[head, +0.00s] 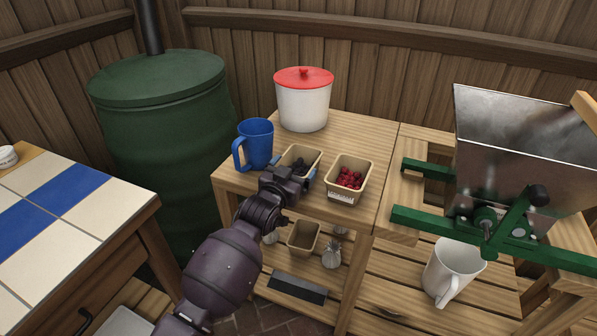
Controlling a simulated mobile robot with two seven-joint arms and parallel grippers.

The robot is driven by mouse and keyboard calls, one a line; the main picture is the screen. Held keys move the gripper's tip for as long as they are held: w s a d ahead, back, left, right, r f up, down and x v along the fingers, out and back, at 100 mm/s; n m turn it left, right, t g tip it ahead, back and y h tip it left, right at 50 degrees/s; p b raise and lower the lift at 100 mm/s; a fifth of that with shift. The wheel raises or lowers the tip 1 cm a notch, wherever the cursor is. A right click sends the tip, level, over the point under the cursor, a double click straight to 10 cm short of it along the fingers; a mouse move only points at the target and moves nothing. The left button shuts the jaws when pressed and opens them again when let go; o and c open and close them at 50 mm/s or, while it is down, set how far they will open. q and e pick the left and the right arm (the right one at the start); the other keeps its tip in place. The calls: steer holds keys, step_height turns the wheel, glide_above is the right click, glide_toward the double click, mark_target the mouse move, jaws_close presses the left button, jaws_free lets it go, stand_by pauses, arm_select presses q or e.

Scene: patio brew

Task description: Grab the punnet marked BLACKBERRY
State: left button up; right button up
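A small tan punnet with dark berries (304,151) stands on the wooden stand's top, beside the blue mug. Its near side is hidden by my gripper, and I can read no label on it. My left gripper (294,170) reaches it from the front, with blue-tipped fingers spread on either side of its near end. Whether the fingers press on its walls is not clear. A second tan punnet (343,194) with red berries stands just to the right, with a pale label on its front. My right gripper is not in view.
A blue mug (259,142) stands close on the left, a white tub with red lid (302,106) behind. A metal hopper with green frame (518,150) stands at right. An empty punnet (304,236) and a white mug (452,268) are lower down. A green barrel (165,130) is left.

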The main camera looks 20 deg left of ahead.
arm_select(q)
steer(key=shift+c, duration=0.8)
